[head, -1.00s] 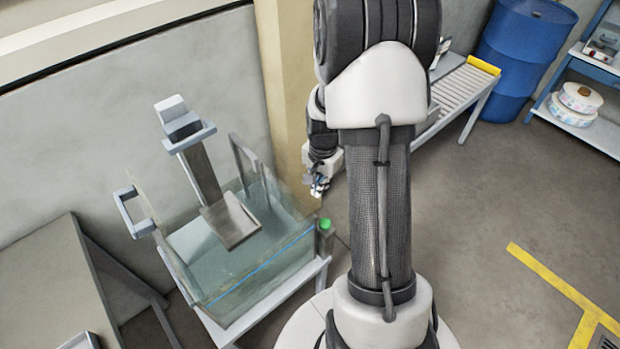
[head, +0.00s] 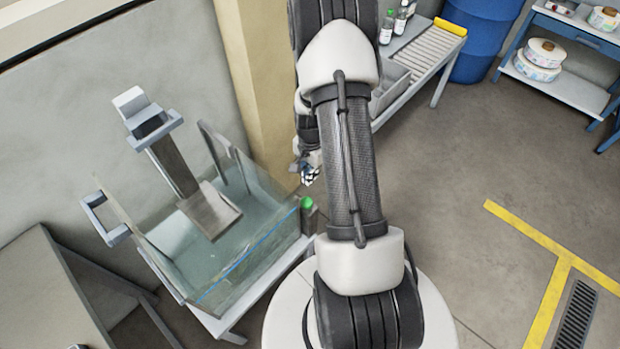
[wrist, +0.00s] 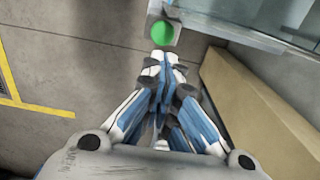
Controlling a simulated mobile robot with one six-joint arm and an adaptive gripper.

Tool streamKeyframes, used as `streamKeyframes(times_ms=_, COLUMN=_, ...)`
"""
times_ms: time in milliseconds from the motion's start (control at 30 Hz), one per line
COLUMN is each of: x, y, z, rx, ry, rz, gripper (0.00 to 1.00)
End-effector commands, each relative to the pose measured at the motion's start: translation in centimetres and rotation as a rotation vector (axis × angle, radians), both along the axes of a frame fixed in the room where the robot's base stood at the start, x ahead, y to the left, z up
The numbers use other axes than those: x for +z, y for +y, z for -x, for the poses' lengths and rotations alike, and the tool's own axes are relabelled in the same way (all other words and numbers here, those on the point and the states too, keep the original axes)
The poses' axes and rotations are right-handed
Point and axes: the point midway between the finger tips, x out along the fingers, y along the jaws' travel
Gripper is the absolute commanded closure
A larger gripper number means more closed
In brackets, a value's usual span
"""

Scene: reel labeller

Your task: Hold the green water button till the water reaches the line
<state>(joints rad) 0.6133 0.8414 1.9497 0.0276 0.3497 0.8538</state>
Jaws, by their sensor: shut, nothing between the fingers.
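The green button (head: 306,203) sits on top of a grey post at the right corner of the glass tank (head: 262,258). The tank holds pale greenish water (head: 190,250), and a blue line (head: 262,243) runs along its front pane. I cannot tell exactly how the water level compares with the line. My gripper (head: 310,180) is shut and empty, just above and behind the button in the head view. In the wrist view the button (wrist: 162,34) shows just beyond my closed fingertips (wrist: 160,60); contact is not clear.
A tilted grey plate on a post (head: 178,170) reaches into the tank. A grey table (head: 45,290) stands at left. A roller conveyor (head: 425,50), a blue barrel (head: 483,40) and a shelf with white reels (head: 540,58) stand at the back right. The right floor is open.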

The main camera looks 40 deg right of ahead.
Motion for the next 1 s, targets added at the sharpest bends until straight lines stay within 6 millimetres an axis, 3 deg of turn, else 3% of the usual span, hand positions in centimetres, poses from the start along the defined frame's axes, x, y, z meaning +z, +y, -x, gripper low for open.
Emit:
streamKeyframes(times_ms=300, x=-7.3, y=0.1, z=0.0, rx=0.001, ry=0.002, rz=-0.002, gripper=1.0)
streamKeyframes(times_ms=500, x=-10.4, y=0.1, z=0.0, rx=0.001, ry=0.001, rz=-0.001, gripper=1.0)
streamKeyframes(times_ms=700, x=-11.6, y=0.1, z=-0.1, rx=0.001, ry=0.0, rz=0.0, gripper=1.0)
streamKeyframes(times_ms=1000, x=-11.7, y=0.1, z=-0.1, rx=0.001, ry=0.0, rz=0.0, gripper=1.0)
